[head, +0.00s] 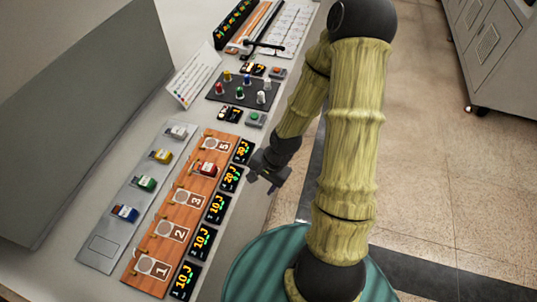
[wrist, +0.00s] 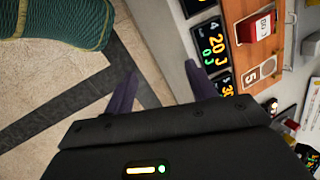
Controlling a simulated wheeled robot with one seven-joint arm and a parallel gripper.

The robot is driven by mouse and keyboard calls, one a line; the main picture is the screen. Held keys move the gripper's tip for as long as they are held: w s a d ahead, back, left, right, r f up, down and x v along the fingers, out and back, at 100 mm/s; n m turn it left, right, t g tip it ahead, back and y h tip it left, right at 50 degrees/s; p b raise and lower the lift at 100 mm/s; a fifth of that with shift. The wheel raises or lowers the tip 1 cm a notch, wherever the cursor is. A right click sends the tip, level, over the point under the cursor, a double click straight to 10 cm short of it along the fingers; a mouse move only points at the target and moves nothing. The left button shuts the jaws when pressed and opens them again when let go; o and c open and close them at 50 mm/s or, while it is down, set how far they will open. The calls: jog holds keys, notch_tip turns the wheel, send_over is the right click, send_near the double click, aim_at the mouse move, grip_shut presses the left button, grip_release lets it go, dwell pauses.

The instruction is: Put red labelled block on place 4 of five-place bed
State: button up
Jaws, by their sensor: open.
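The red labelled block (head: 208,169) sits on the wooden five-place bed (head: 158,247), in the place between 3 and 5, which is place 4. The block covers most of that place. It also shows at the top right of the wrist view (wrist: 264,26), with a white label on it. My gripper (head: 268,182) is open and empty, to the right of the bed and apart from the block. In the wrist view its two fingers (wrist: 161,82) are spread, with floor and the bench edge between and beyond them. Places 1, 2, 3 and 5 are bare.
A grey tray (head: 99,245) left of the bed holds white, yellow, green and blue blocks. Lit displays (head: 185,280) line the bed's right side. A dark panel with coloured knobs (head: 240,90) and a tilted card (head: 193,75) stand behind. Open floor lies right.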

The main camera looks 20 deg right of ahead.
jog(key=s+d+r+n+t+h, duration=0.1)
jog(key=s+r+n+h, duration=0.2)
jog(key=r+n, duration=0.7)
notch_tip(320, 180, up, 7)
jog(key=shift+s+r, duration=0.1)
jog(key=shift+s, duration=0.15)
